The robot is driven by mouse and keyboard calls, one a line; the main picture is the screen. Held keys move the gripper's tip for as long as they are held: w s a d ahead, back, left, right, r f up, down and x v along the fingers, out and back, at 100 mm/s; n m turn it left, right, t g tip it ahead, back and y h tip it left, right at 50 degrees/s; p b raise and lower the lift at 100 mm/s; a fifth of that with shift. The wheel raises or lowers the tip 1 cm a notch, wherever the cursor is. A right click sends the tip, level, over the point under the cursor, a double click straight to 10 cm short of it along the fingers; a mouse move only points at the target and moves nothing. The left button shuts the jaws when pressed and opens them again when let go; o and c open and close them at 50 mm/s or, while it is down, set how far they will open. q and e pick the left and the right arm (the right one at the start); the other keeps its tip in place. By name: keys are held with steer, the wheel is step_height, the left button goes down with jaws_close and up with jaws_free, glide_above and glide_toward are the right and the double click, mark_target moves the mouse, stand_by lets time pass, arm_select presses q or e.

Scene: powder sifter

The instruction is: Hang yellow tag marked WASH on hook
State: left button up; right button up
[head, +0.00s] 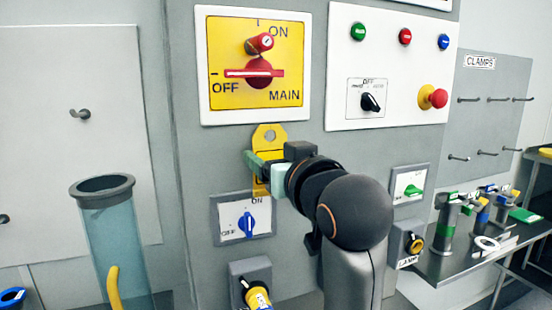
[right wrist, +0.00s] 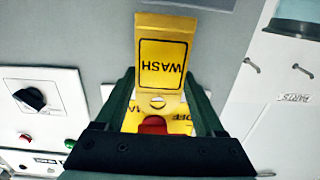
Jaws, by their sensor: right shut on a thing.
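My right gripper (head: 267,170) is shut on the yellow WASH tag (head: 269,137), in front of the grey cabinet just below the MAIN switch. The tag's holed end points up in the head view, and the fingers cover its middle. In the right wrist view the tag (right wrist: 167,63) stands between the two fingers, with WASH upside down and its hole near the palm. A hook (head: 80,114) sticks out of the pale panel at left, clear of the tag. Several more hooks (head: 468,100) line the CLAMPS board. My left gripper is not in view.
The MAIN switch plate (head: 222,106) with its red handle (head: 259,73) is right above the tag. A blue switch (head: 246,224) sits below it. A clear cylinder (head: 121,250) stands at left. A table with clamps (head: 445,225) is at right.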

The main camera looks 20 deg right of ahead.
steer(key=shift+w+f, duration=0.15)
steer(key=shift+w, duration=1.15)
steer(key=shift+w+f, duration=0.5)
steer(key=shift+w, duration=0.25)
steer(key=o, duration=1.4)
steer(key=shift+o, duration=0.2)
steer(key=s+b, duration=0.1)
steer(key=s, duration=1.1)
steer(key=shift+s+d+r+b, duration=0.2)
steer(key=shift+s+d+b, duration=0.05)
steer(key=shift+b, duration=0.15)
